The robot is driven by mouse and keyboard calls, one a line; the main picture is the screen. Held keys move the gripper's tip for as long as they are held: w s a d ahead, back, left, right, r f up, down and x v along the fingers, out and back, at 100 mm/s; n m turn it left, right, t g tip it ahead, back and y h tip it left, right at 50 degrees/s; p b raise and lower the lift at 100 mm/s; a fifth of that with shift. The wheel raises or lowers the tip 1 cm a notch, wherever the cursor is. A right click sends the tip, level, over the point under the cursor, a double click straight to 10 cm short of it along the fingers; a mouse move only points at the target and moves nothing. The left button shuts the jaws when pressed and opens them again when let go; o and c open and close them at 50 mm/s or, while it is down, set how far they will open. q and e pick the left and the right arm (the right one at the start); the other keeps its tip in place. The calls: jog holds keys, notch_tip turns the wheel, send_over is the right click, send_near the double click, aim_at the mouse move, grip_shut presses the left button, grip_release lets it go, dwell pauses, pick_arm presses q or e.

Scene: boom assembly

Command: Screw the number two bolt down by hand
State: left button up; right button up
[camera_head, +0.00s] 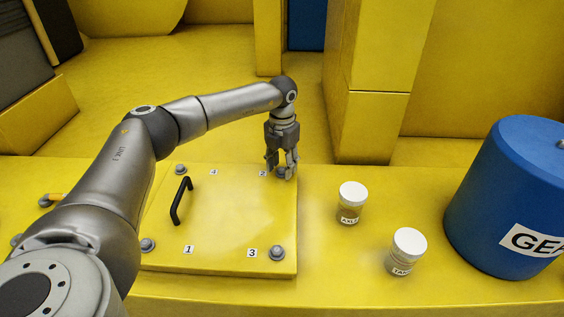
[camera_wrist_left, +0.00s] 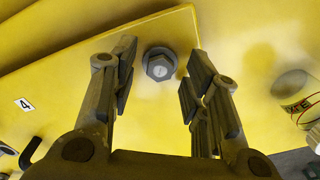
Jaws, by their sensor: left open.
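The number two bolt (camera_wrist_left: 159,64) is a grey hex-head bolt with a washer at a corner of the yellow panel (camera_head: 215,215). In the head view the bolt (camera_head: 281,173) sits beside the label 2 and is partly hidden by my left gripper (camera_head: 281,167). My left gripper points down over that corner. In the left wrist view the open fingers (camera_wrist_left: 160,85) stand on either side of the bolt with a gap to each side. I cannot tell whether the fingertips reach down to the bolt head. My right gripper is not in view.
Other bolts sit at labels 1 (camera_head: 148,244), 3 (camera_head: 277,252) and 4 (camera_head: 181,169). A black handle (camera_head: 181,201) rises from the panel. Two white-lidded jars (camera_head: 351,204) (camera_head: 406,252) and a large blue drum (camera_head: 510,200) stand to the right. A yellow post (camera_head: 365,120) rises behind.

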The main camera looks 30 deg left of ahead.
pick_arm(q)
jog(key=shift+f, duration=0.15)
jog(key=shift+c, duration=0.3)
grip_shut()
jog(key=m+b, duration=0.2)
jog(key=m, duration=0.3)
jog(key=shift+m, duration=0.4)
jog(key=m+b, duration=0.1)
jog(key=m, duration=0.4)
jog(key=shift+w+m, duration=0.1)
jog(key=shift+m, duration=0.2)
jog(key=shift+r, duration=0.2)
